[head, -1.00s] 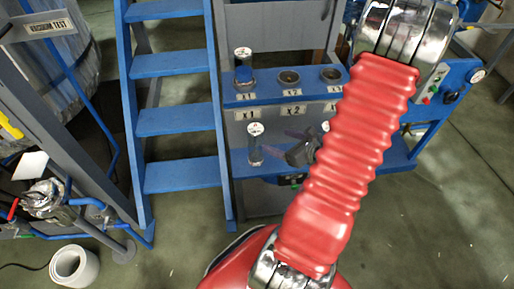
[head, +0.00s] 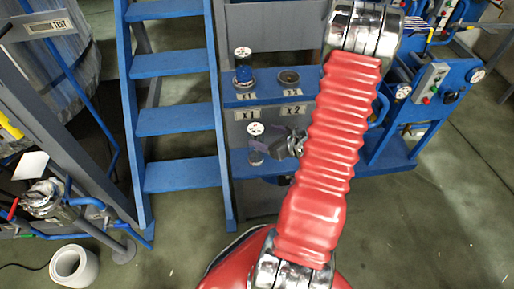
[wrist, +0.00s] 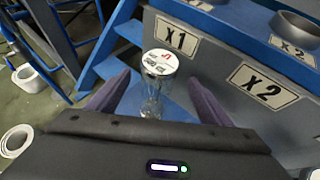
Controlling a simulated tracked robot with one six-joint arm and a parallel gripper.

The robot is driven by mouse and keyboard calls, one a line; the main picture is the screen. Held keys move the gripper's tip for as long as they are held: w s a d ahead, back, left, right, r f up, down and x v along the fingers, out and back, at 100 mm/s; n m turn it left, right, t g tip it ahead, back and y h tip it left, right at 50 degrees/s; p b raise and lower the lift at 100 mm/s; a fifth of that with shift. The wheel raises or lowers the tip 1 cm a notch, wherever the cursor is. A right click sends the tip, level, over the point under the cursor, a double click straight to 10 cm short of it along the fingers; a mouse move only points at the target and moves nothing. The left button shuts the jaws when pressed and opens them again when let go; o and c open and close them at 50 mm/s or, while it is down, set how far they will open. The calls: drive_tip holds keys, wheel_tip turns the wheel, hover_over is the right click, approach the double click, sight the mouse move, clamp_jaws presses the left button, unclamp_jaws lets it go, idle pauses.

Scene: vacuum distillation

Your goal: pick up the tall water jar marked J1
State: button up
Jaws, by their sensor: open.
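The tall clear jar with a white lid stands on the lower blue shelf, below the X1 plate, in the head view (head: 256,143). In the wrist view the jar (wrist: 157,80) is upright, and its lid has a red and black mark too small to read surely. My gripper (wrist: 160,84) is open, with one purple finger on each side of the jar in this picture. I cannot tell whether the jar is fully between the fingers. In the head view my gripper (head: 275,146) is just right of the jar, and my red arm hides the shelf's right part.
Another white-lidded jar with blue at its base (head: 243,70) stands on the upper shelf (head: 262,99) at X1. A round holder (head: 289,77) is beside it. Blue steps (head: 176,120) rise at the left.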

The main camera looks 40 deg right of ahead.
sight(256, 133)
drive_tip(key=shift+w+f, duration=0.15)
drive_tip(key=shift+w, duration=0.2)
drive_tip(key=shift+x, duration=2.6)
drive_tip(key=shift+a, duration=0.15)
drive_tip(key=shift+c, duration=0.5)
drive_tip(key=c, duration=1.6)
